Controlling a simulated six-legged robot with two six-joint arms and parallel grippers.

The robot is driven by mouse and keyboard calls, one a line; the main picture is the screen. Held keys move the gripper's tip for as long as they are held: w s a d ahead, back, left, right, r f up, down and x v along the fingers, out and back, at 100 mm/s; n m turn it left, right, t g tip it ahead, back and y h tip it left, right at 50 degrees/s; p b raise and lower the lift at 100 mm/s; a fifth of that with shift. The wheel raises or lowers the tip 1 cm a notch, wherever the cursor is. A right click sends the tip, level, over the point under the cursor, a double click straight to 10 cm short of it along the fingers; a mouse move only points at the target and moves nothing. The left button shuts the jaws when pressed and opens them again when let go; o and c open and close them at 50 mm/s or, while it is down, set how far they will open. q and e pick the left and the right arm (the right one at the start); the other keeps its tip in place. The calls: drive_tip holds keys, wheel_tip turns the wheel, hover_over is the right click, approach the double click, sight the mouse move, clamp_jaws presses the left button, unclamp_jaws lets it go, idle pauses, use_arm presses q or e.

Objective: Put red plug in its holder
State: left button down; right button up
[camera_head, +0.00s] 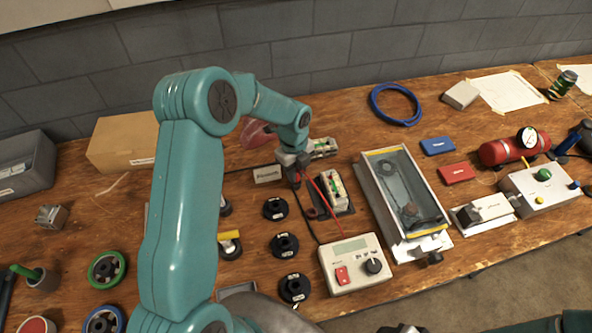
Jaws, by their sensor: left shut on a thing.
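My left gripper (296,177), at the end of the teal arm, is shut over the middle of the bench, just left of a battery pack (334,188) in a dark cradle. A red lead (327,198) runs from near its fingertips toward the charger box (354,264), so it appears to hold the red plug. The plug itself is mostly hidden by the fingers. I cannot make out the plug's holder for certain. Only a bit of my right arm shows at the bottom right edge, and its jaws cannot be read.
Several black round parts (285,245) lie left of the charger. A second battery pack (323,147) lies behind the gripper. A blue cable coil (396,104) lies at the back.

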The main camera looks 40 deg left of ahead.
use_arm(q)
drive_tip(key=shift+f+b, duration=0.35)
drive_tip(key=shift+f, duration=0.15)
drive_tip(key=c, duration=0.9)
unclamp_jaws()
wheel_tip(320, 180, up, 16)
drive_tip(key=a, duration=0.1)
drive_tip(key=shift+w+r, duration=0.15)
drive_tip(key=shift+w, duration=0.05)
drive_tip(key=shift+r, duration=0.1)
